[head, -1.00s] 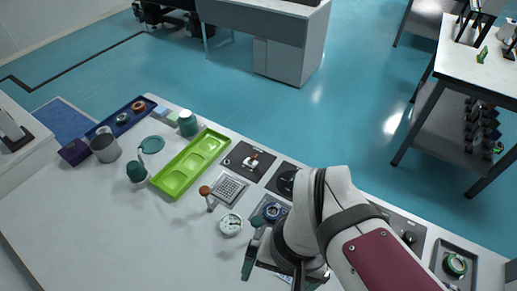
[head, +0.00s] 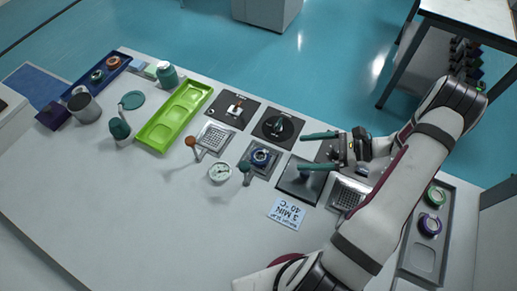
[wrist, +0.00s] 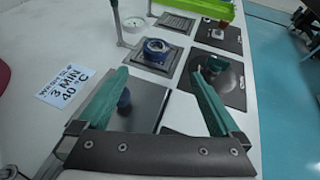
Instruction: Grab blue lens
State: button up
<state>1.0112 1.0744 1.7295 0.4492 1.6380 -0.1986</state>
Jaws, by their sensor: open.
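A blue ring-shaped lens (head: 260,156) sits on a grey square plate near the middle of the table. It also shows in the wrist view (wrist: 156,48), upper middle, beyond the fingertips. My gripper (head: 303,151) has teal fingers, spread apart and pointing left toward the lens. It is to the right of the lens, apart from it, above the dark plates. In the wrist view my gripper (wrist: 160,72) is empty between the fingers.
A bluish-purple ring (head: 430,224) and a green ring (head: 436,195) lie in a grey tray at right. A dial gauge (head: 220,173) and a small upright post (head: 245,170) stand beside the lens. A label card (head: 287,213) lies in front. The table's front left is clear.

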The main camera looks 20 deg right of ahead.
aim_at(264, 156)
jog(key=x, duration=1.2)
jog(key=shift+s+a+r, duration=0.15)
jog(key=shift+s+a, duration=0.2)
jog(key=c, duration=1.4)
